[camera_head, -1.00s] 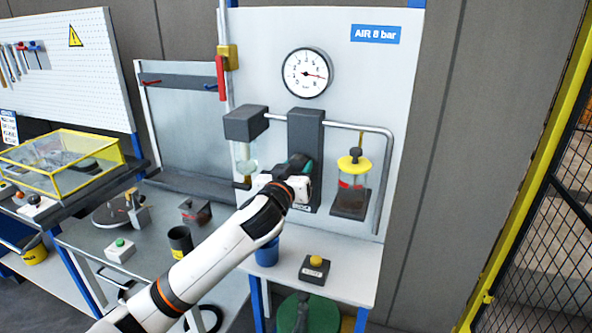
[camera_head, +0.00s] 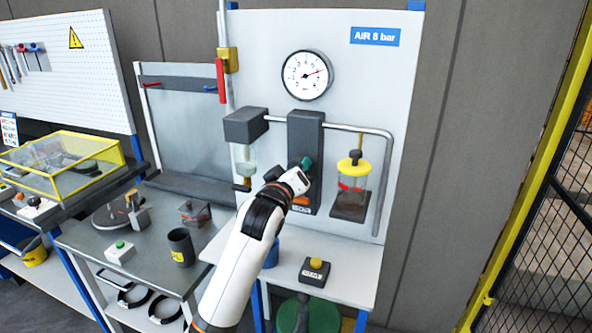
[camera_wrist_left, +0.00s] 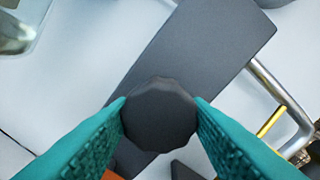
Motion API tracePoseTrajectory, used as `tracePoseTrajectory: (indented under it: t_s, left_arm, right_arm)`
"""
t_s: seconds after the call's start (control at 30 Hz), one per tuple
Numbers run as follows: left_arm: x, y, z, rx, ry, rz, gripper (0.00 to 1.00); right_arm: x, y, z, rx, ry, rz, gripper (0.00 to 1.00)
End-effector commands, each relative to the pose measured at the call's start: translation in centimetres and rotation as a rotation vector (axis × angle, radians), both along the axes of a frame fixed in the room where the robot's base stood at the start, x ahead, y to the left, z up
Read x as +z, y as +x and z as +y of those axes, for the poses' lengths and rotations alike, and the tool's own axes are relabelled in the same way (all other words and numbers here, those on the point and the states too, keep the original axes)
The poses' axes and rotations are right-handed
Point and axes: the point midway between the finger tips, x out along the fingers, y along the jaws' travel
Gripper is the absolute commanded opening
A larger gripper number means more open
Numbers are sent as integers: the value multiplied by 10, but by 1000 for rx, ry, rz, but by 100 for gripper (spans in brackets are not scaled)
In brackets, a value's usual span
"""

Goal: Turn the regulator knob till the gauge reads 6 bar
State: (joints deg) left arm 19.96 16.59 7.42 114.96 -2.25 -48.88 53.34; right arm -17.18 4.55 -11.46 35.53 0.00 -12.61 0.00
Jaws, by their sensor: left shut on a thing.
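The round white gauge (camera_head: 307,74) hangs on the upper panel. My left gripper (camera_head: 304,166) is at the block's front, with teal fingers. In the left wrist view the dark faceted knob (camera_wrist_left: 159,115) sits between the two teal fingertips, which touch it on both sides. The knob is hidden by the gripper in the head view. My right gripper is not in view.
A glass bowl with yellow top (camera_head: 353,171) hangs right of the block, under a grey pipe (camera_head: 375,134). A clear filter bowl (camera_head: 244,158) hangs left. A yellow push button (camera_head: 316,264) stands on the shelf below. A blue sign (camera_head: 375,36) reads AIR 8 bar.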

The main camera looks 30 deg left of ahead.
Motion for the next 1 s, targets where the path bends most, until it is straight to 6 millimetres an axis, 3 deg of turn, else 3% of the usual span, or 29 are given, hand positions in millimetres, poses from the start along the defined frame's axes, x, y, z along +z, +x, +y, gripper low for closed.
tracePoseTrajectory:
  t_s: [0.43, 0.47, 0.57, 0.87, 1.0]
  left_arm:
    - [0, 0, 0, 1, -10, -2, 20]
    - [0, 0, 0, 1, -10, -2, 48]
    - [0, 0, 0, 1, -10, -2, 64]
    - [0, -1, 0, 0, -10, -3, 65]
    - [-2, -12, -3, -1, -10, -3, 65]
  right_arm:
    - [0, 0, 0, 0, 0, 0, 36]
    - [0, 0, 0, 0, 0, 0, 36]
    - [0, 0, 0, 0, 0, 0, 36]
    - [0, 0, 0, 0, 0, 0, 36]
    - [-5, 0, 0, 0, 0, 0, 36]
